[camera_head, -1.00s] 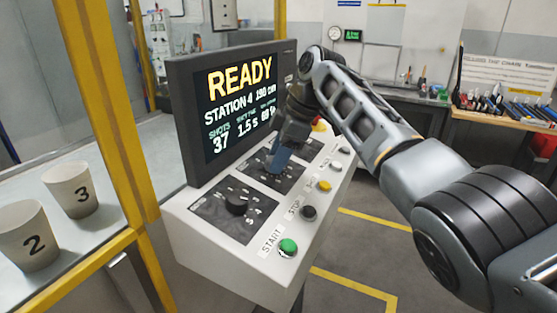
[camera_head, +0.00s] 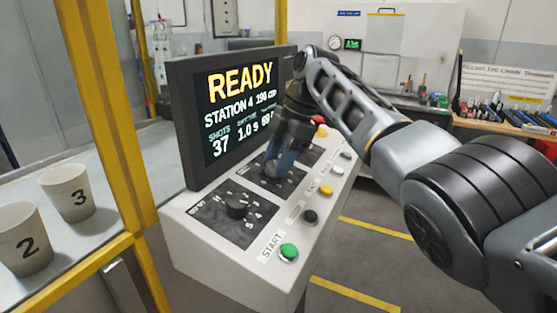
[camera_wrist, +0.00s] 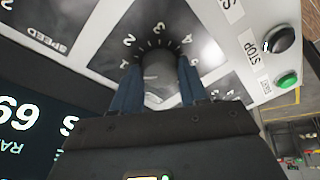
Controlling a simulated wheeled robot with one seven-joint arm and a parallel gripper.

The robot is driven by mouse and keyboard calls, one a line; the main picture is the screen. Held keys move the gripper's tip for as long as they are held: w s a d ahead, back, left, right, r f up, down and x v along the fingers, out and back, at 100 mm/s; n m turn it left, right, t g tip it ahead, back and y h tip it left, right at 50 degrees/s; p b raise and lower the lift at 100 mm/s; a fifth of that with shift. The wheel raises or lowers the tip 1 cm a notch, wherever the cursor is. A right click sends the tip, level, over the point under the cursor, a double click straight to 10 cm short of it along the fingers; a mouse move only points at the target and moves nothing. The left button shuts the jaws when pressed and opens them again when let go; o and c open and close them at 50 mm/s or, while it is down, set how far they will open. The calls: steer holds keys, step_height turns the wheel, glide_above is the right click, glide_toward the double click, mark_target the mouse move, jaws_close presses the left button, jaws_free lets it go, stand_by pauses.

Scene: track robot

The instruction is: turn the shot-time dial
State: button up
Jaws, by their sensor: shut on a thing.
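The control console (camera_head: 215,262) has a dark dial panel with a free black dial (camera_head: 236,206) at its near end. My gripper (camera_head: 279,170) points down onto the middle dial panel behind it. In the wrist view my gripper (camera_wrist: 158,82) is shut on a round dark dial (camera_wrist: 158,66), with one blue finger on each side. A ring of numbers surrounds that dial; its pointer is hard to make out. The screen (camera_head: 240,100) reads READY, SHOTS 37 and 1.0 s; its right-hand value is blurred.
A green START button (camera_head: 288,252), a black STOP button (camera_head: 310,216) and a yellow button (camera_head: 326,191) line the console's right edge. A red button (camera_head: 319,120) is behind the arm. Paper cups (camera_head: 68,192) stand left, beyond a yellow post (camera_head: 103,110).

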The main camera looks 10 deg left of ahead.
steer(key=o, duration=1.1)
steer(key=shift+c, duration=0.2)
steer(key=v, duration=0.7)
steer(key=shift+d+r+b, duration=0.15)
steer(key=shift+r+b, duration=0.2)
steer(key=shift+b, duration=0.1)
